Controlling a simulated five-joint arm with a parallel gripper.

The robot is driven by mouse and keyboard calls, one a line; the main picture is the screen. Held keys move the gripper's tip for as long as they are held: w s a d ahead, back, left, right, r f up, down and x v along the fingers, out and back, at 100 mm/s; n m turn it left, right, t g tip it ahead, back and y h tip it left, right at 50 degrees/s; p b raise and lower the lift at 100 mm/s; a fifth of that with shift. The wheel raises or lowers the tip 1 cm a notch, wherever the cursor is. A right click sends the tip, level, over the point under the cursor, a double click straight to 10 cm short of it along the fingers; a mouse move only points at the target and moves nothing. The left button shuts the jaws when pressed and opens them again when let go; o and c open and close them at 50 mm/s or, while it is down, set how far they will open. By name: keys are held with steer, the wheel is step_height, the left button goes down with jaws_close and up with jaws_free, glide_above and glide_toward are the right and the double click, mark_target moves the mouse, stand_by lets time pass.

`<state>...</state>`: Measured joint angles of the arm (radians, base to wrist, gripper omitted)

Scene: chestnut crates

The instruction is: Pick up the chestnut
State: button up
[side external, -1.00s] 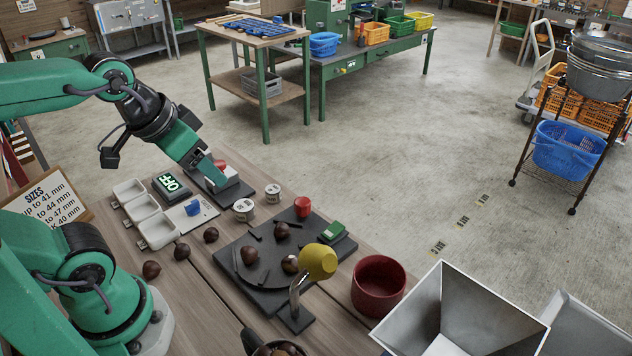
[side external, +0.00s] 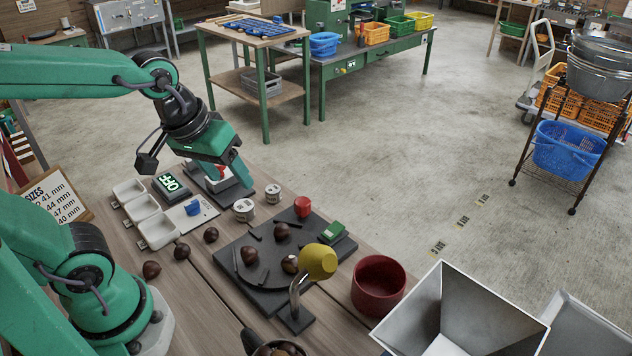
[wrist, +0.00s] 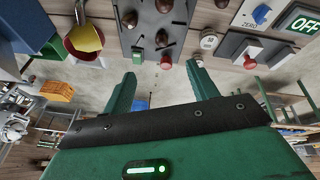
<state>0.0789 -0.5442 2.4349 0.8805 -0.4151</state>
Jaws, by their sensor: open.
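Several brown chestnuts are in the side view. Three sit on the dark round plate (side external: 262,275): one at the back (side external: 282,230), one at the left (side external: 249,255) and one at the right (side external: 290,264). Others lie on the wooden bench left of it, one nearest the plate (side external: 211,235), another further left (side external: 181,251). My gripper (side external: 232,180) is open and empty, above the back of the bench near the red-buttoned box, apart from every chestnut. In the wrist view my gripper (wrist: 160,78) shows spread fingers, with chestnuts (wrist: 162,38) beyond them on the plate.
A yellow-headed post (side external: 318,262) stands at the plate's front right, beside a red bowl (side external: 378,285). White trays (side external: 142,210) and an OFF display (side external: 171,185) are left. Metal hoppers (side external: 465,310) stand front right.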

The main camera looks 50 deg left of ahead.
steer(key=w+d+f+n+g, duration=0.2)
steer(key=w+d+f+n, duration=0.2)
steer(key=f+n, duration=0.15)
steer(key=n+g, duration=0.2)
steer(key=n, duration=0.3)
glide_toward(291, 258)
steer(key=shift+s+a+f, duration=0.2)
steer(key=shift+a, duration=0.05)
steer(key=shift+w+d+f+n, duration=0.1)
steer(key=shift+d+f+n, duration=0.3)
steer(key=shift+f+n, duration=0.3)
steer(key=shift+f, duration=1.25)
steer(key=shift+w+f, duration=0.15)
steer(key=shift+f, duration=2.45)
steer(key=c, duration=1.1)
